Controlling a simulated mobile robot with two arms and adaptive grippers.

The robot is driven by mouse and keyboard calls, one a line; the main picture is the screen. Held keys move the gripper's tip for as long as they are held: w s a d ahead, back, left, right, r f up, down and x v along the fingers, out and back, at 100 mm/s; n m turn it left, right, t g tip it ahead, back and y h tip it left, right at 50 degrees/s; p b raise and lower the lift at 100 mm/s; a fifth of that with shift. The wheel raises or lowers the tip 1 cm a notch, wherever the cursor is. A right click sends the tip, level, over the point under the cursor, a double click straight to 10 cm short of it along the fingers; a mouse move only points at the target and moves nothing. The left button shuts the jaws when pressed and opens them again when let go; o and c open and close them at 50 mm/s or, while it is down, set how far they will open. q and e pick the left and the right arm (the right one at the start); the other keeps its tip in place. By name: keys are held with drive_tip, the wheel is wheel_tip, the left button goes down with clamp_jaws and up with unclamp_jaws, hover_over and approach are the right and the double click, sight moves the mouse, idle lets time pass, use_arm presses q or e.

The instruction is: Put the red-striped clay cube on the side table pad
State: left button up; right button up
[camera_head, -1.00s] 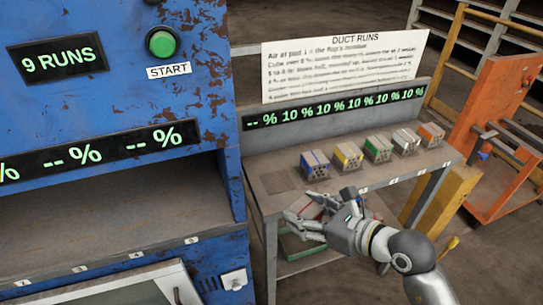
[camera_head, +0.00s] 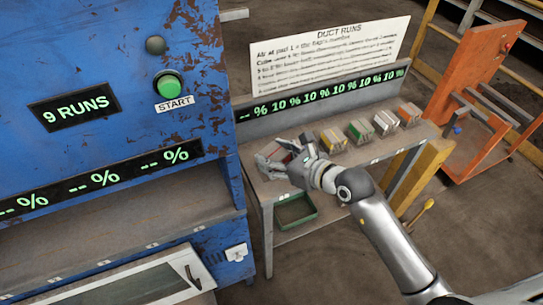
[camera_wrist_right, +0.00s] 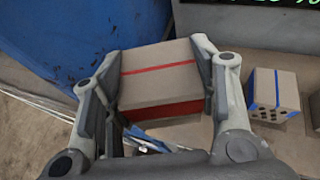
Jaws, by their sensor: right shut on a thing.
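My right gripper (camera_head: 272,162) is over the left end of the grey side table (camera_head: 258,192). It is shut on the red-striped clay cube, a tan block with a red line across its top and a red face, clear between the fingers in the right wrist view (camera_wrist_right: 160,75). In the head view the fingers mostly hide the cube. I cannot tell whether the cube touches the table or its pad, which is hidden there. The display above this end reads "-- %". My left gripper is not in view.
A blue-striped cube (camera_wrist_right: 273,92) stands just right of the gripper. Yellow (camera_head: 333,140), green (camera_head: 360,131), white (camera_head: 386,122) and orange (camera_head: 409,114) striped cubes continue the row. A green tray (camera_head: 295,212) sits below. The blue rusty machine (camera_head: 120,60) borders the left.

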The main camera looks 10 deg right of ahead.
drive_tip(key=w+f, duration=0.4)
drive_tip(key=w, duration=0.1)
drive_tip(key=w+f, duration=0.2)
drive_tip(key=shift+w+d+f, duration=0.2)
drive_tip(key=shift+d+f, duration=0.2)
drive_tip(key=shift+w+f, duration=0.15)
drive_tip(key=shift+f, duration=1.55)
drive_tip(key=shift+f, duration=0.15)
drive_tip(key=o, duration=1)
drive_tip(key=shift+o, duration=0.2)
